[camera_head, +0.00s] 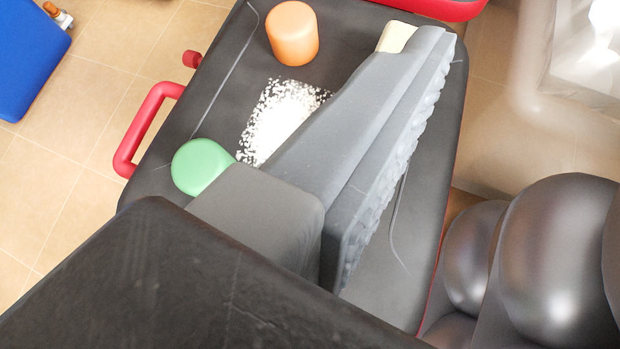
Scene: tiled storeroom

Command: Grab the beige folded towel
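A small pale beige block-like piece (396,37), the only thing here with the towel's colour, lies at the far end of a black case top. My gripper's tip partly covers it, so I cannot tell for sure that it is the folded towel. My gripper (425,55) reaches from the lower left across the case top. A grey finger with a ribbed right side shows, its tip next to the beige piece. I cannot make out a second finger clearly, nor whether the tip touches the beige piece.
The black case top (385,265) also bears an orange cylinder (292,33), a green cylinder (201,166) and a white speckled patch (283,112). A red handle (143,125) sticks out at its left. A blue container (27,55) stands on the tiled floor. Dark glossy rounded shapes (555,260) are at right.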

